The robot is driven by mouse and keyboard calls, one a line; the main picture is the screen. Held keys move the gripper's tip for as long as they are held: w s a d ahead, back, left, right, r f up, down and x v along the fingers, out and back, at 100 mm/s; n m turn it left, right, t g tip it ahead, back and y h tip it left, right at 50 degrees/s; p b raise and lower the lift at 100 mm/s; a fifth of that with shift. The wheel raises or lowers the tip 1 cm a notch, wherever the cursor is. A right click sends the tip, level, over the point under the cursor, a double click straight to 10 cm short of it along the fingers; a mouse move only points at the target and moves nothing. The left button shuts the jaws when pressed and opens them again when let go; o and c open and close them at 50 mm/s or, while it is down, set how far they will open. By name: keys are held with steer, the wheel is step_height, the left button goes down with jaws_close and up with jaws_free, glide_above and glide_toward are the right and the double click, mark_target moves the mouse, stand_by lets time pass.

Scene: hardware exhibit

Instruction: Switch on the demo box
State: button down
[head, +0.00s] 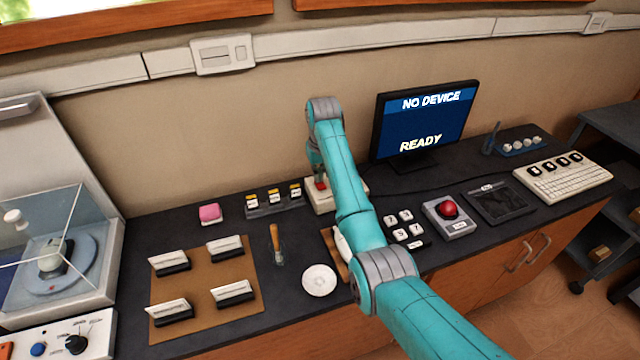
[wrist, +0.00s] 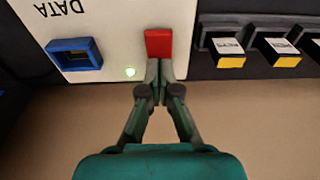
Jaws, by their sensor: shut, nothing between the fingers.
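The demo box appears to be the white box (head: 322,199) at the back of the counter, partly hidden behind my arm in the head view.
A monitor (head: 423,122) reads "NO DEVICE" and "READY". Several black blocks with yellow-edged labels (head: 274,198) stand left of the box. A pink block (head: 210,213), a white dish (head: 319,280) and a red button unit (head: 449,216) also sit on the counter.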

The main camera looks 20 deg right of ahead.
steer(key=shift+r, duration=3.2)
